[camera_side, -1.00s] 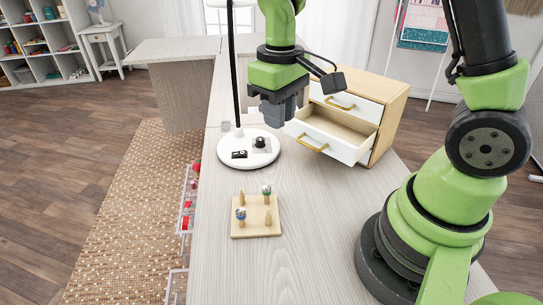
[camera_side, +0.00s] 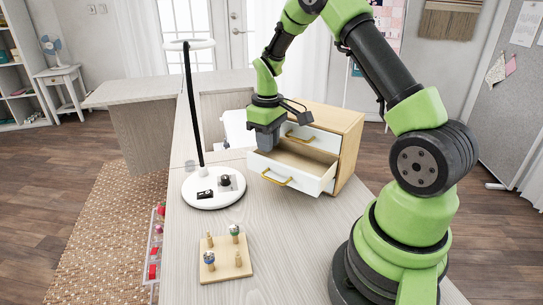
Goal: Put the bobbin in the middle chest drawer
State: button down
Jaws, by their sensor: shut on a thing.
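A wooden chest (camera_side: 348,150) with white drawer fronts stands on the table. Its top drawer (camera_side: 318,140) is shut. The drawer below it, the middle drawer (camera_side: 310,178), is pulled open, and the part of its inside that shows looks empty. My gripper (camera_side: 268,145) points down above the left end of the open drawer, close to the chest front. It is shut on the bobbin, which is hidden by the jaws. A wooden peg board (camera_side: 230,268) at the front carries a blue-topped spool (camera_side: 209,259) and a green-topped spool (camera_side: 234,231).
A lamp with a round white base (camera_side: 230,199) and black pole (camera_side: 193,110) stands left of the drawer, with small dark items on its base. The table between peg board and chest is clear. A rack (camera_side: 155,245) hangs at the table's left edge.

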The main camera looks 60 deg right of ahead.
aim_at(268, 156)
jog(key=shift+f, duration=2)
jog(key=shift+f, duration=0.1)
jog(key=c, duration=1.3)
grip_release()
jog(key=s+a+r+t, duration=0.1)
jog(key=a+r, duration=0.2)
jog(key=r, duration=0.6)
jog(key=s+a+r+t, duration=0.1)
jog(key=a+r, duration=0.2)
jog(key=r, duration=0.7)
jog(key=s+a+r+m+t, duration=0.1)
jog(key=s+a, duration=0.3)
jog(key=s, duration=0.1)
jog(key=s+a+r+m+t+y, duration=0.1)
jog(key=s+a+r+t, duration=0.1)
jog(key=s+a, duration=0.2)
jog(key=s+a+r+m+t+y, duration=0.1)
jog(key=s+a+t, duration=0.1)
jog(key=s+a, duration=0.2)
jog(key=shift+s+a+r+m, duration=0.1)
jog(key=shift+s+r+m, duration=0.1)
jog(key=shift+s, duration=0.3)
jog(key=shift+s+a+r+m, duration=0.1)
jog(key=shift+s+r+m, duration=0.1)
jog(key=shift+s, duration=0.25)
